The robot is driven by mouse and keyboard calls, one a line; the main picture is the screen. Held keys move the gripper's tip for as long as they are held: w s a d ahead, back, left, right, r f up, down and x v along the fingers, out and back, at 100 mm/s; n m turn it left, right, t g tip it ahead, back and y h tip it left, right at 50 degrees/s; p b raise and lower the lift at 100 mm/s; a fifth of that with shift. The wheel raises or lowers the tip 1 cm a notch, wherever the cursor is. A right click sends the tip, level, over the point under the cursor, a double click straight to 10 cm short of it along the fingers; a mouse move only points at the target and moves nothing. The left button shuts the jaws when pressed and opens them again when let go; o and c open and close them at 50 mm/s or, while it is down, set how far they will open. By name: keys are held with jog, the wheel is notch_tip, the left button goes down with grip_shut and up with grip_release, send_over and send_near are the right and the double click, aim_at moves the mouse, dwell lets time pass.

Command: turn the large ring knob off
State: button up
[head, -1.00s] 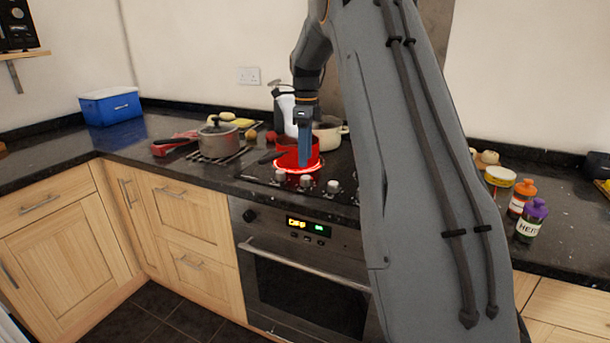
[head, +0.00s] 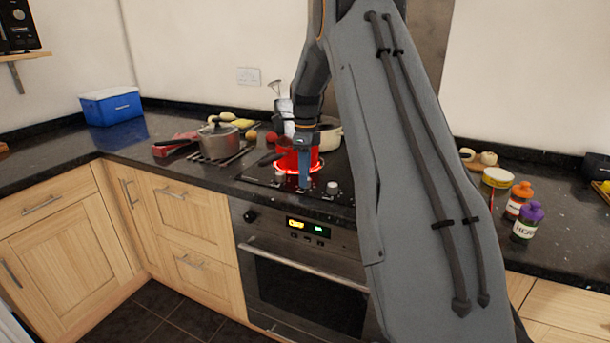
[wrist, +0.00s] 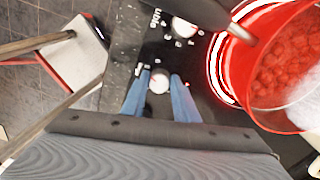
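A white knob with a red mark (wrist: 158,80) sits on the black hob between the tips of my blue fingers in the wrist view. My gripper (wrist: 160,77) is open around it. I cannot tell whether a finger touches it. In the head view my gripper (head: 304,183) is low over the front row of knobs and hides the middle one. A hob ring (wrist: 214,68) glows red under a red pot (wrist: 290,60) of red food. I cannot read which ring this knob serves.
Another knob (wrist: 184,27) is close by in the wrist view, with the pot's handle (wrist: 241,33) near it. A knob (head: 333,187) stands to the right in the head view. A grey pan (head: 218,140) is left of the hob. The oven rail (head: 300,265) runs below.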

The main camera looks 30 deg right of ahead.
jog(key=shift+c, duration=1.2)
